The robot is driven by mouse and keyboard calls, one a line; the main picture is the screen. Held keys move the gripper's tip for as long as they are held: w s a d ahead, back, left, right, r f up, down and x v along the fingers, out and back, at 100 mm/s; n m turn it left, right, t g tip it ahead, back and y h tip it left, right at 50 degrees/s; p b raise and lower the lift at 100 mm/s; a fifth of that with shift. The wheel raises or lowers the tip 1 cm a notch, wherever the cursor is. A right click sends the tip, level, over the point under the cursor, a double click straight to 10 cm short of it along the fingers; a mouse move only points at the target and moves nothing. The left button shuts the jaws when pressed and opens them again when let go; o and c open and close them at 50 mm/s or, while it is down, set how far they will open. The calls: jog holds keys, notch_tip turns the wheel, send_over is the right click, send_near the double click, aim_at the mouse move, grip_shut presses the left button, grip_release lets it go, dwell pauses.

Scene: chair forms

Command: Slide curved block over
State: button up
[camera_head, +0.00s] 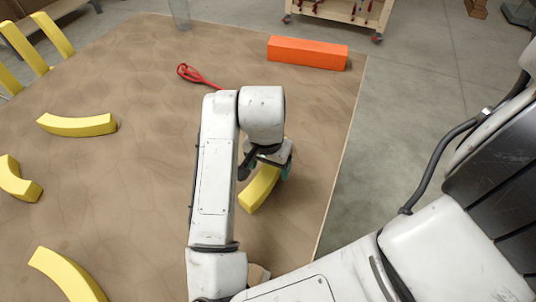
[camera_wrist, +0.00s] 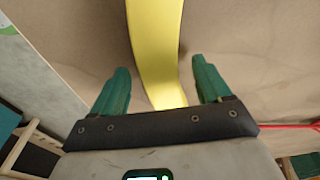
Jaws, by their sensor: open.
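A yellow curved block (camera_head: 258,190) lies on the brown table (camera_head: 140,75) near its right edge, partly hidden by my arm and gripper. My gripper (camera_head: 270,166) is over the far end of this block. In the wrist view the yellow block (camera_wrist: 157,40) runs between the two green fingers of my gripper (camera_wrist: 161,64). The fingers are open, with a visible gap on each side of the block. Three other yellow curved blocks lie on the left part of the table: one at the middle left (camera_head: 77,126), one at the left edge (camera_head: 18,182) and one at the front (camera_head: 65,276).
An orange bar (camera_head: 307,52) lies at the table's far right corner. A red looped tool (camera_head: 198,76) and a clear cylinder (camera_head: 179,12) are farther back. Yellow slats (camera_head: 52,35) stand beyond the far left edge. The table's middle left is mostly clear.

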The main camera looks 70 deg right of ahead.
jog(key=shift+d+f, duration=0.15)
jog(key=shift+f, duration=0.8)
jog(key=shift+c, duration=0.3)
jog(key=c, duration=1.1)
jog(key=shift+s, duration=0.1)
